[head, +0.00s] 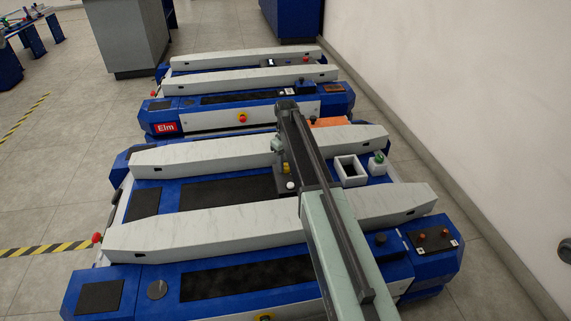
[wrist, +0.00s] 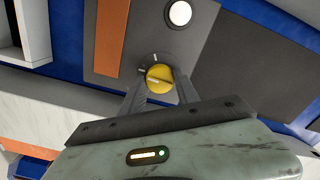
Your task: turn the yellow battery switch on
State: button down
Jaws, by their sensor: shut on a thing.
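The yellow battery switch (wrist: 160,76) is a round knob on a dark grey panel (wrist: 205,45) in the wrist view. It has a pale pointer line, and small white marks lie beside it on the panel. My gripper (wrist: 159,88) is shut on the knob, with one finger on each side of it. In the head view the yellow switch (head: 286,168) shows small on the near cart's deck, just below my gripper (head: 279,150). The fingers hide part of the knob's sides.
A white button (wrist: 180,13) and an orange strip (wrist: 112,38) flank the switch on its panel. White rails (head: 200,230) run along the blue cart.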

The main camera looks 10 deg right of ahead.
aim_at(286, 165)
jog(key=m, duration=0.5)
jog(key=shift+m, duration=0.4)
jog(key=m, duration=0.5)
jog(key=shift+m, duration=0.3)
jog(key=c, duration=0.9)
grip_release()
jog(key=shift+r, duration=0.1)
notch_tip(286, 165, up, 8)
jog(key=p, duration=0.8)
jog(key=shift+f, duration=0.2)
